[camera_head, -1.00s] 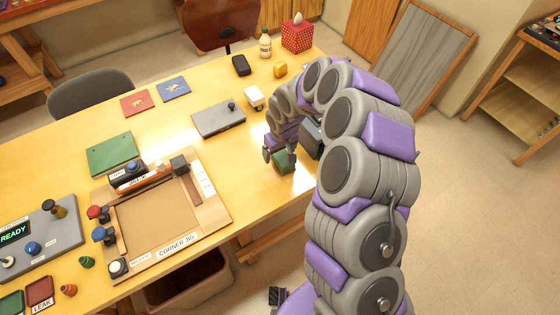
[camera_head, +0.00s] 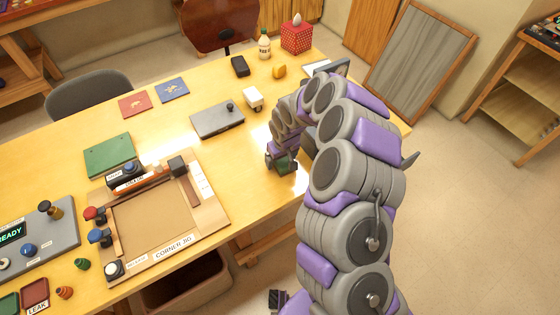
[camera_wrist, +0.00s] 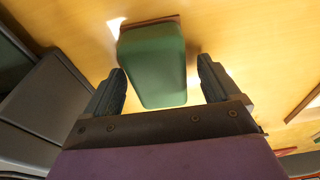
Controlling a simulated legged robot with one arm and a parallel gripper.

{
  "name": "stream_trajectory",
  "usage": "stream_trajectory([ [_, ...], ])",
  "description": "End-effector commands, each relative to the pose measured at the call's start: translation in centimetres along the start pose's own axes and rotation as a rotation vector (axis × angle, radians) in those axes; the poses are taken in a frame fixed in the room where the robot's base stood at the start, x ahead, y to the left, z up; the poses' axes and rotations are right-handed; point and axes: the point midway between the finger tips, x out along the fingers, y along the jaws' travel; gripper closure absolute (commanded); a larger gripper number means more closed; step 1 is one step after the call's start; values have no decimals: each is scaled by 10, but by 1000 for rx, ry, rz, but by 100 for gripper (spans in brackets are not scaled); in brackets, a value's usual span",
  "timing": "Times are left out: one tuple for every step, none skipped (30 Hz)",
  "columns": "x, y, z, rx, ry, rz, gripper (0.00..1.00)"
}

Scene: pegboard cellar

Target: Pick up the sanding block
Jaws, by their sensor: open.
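The sanding block (camera_wrist: 155,62) is a green block with rounded edges and a brown edge at its far side, lying on the yellow wooden table (camera_wrist: 230,30). In the wrist view my gripper (camera_wrist: 163,82) is open, with one dark finger on either side of the block and a gap showing at both sides. In the head view my gripper (camera_head: 281,165) is down at the table's right front part, over the block (camera_head: 284,167), which is mostly hidden by the fingers.
A corner jig (camera_head: 205,222) lies left of my gripper. A grey box with a black knob (camera_head: 218,121) and a small white-topped item (camera_head: 253,98) lie behind it. A bottle (camera_head: 264,47) and red tissue box (camera_head: 296,36) stand at the far end. The table's front edge is close by.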

Motion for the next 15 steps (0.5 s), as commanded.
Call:
stream_trajectory([
  [0,1,0,1,-1,0,11],
  [1,0,1,1,-1,0,11],
  [2,0,0,1,-1,1,11],
  [2,0,0,0,-2,1,11],
  [3,-1,0,0,-3,2,11],
  [4,-2,0,0,-3,3,11],
  [4,-3,-1,0,-4,4,11],
  [5,-3,-1,-1,-4,4,11],
  [5,-3,-1,-1,-4,4,11],
  [5,-3,-1,-1,-3,4,11],
  [5,-4,-1,-1,-3,4,11],
  [6,-4,-1,-1,-3,4,11],
  [5,-4,-1,-1,-3,4,11],
  [5,-4,-1,-1,-3,4,11],
  [5,-4,-1,-1,-3,4,11],
])
